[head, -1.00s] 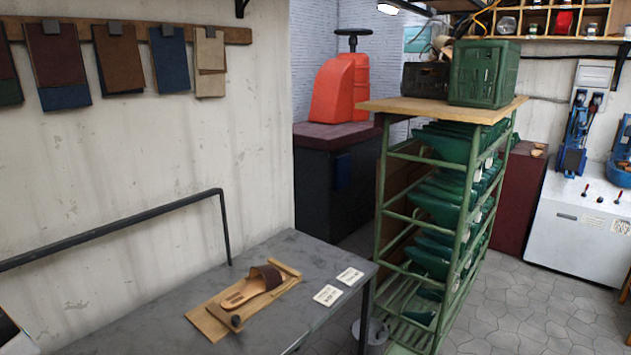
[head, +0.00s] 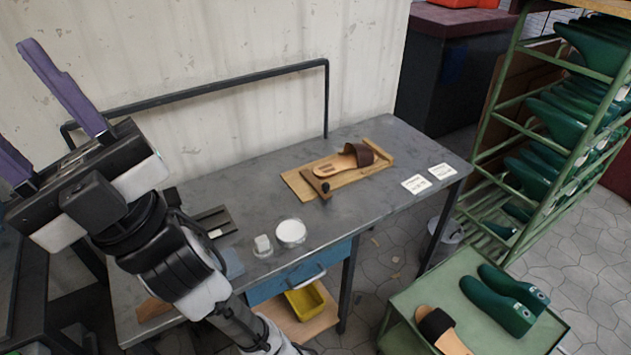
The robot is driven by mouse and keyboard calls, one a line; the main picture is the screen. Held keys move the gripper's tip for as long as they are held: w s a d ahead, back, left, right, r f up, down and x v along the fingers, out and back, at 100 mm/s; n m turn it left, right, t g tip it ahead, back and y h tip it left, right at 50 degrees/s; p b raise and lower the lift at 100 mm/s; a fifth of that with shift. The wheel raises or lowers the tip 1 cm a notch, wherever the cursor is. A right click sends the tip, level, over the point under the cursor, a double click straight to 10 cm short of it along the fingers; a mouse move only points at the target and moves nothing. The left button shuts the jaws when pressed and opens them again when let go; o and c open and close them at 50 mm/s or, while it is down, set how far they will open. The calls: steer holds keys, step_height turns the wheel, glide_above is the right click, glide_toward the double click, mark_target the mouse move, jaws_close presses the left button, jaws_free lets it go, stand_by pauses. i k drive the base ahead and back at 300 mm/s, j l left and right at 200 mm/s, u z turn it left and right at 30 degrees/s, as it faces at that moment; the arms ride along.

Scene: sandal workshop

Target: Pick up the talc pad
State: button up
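A small whitish block (head: 262,242), which looks like the talc pad, sits on a small clear or pale base on the grey bench (head: 230,190), near its front edge. Just right of it is a round dish of white material (head: 291,232), probably talc. My gripper (head: 10,92) is at the upper left of the head view, raised and pointing away from the pad. Its two purple fingers are spread wide with nothing between them. The left finger is partly cut off by the picture edge.
A sandal (head: 343,160) lies on a wooden board (head: 297,185) farther back, with two cards (head: 414,184) to its right. A dark rail (head: 230,87) stands along the back. A green trolley (head: 400,305) with green lasts and a sandal stands front right, below a green rack (head: 490,140).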

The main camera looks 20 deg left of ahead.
mark_target(263, 250)
steer(key=u, duration=0.9)
